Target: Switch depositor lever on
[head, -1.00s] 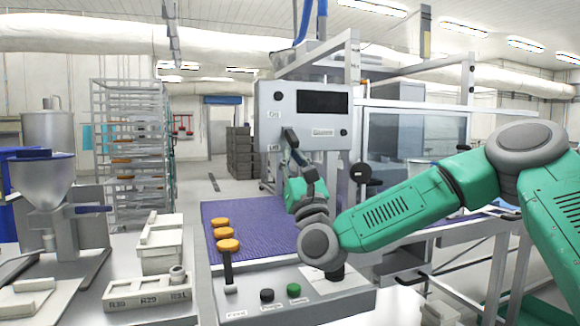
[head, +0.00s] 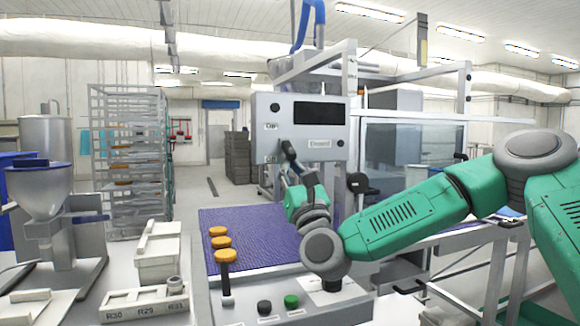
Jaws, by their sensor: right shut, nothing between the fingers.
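The depositor's grey control box (head: 300,128) has a dark screen and a "Deposit" label, with small labels along its left side. My right gripper (head: 290,158) is shut and empty, raised against the lower left of the box front, beside the lower label. The depositor lever cannot be told apart there; the gripper covers that part of the box. Whether the fingers touch the box or a lever I cannot tell. My left gripper is not in view.
A lower panel has a black lever (head: 226,280), a black button (head: 264,307) and a green button (head: 291,301). Orange-brown rounds (head: 221,243) lie on the purple belt (head: 260,228). A steel hopper (head: 42,190) and pale trays (head: 158,250) stand left.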

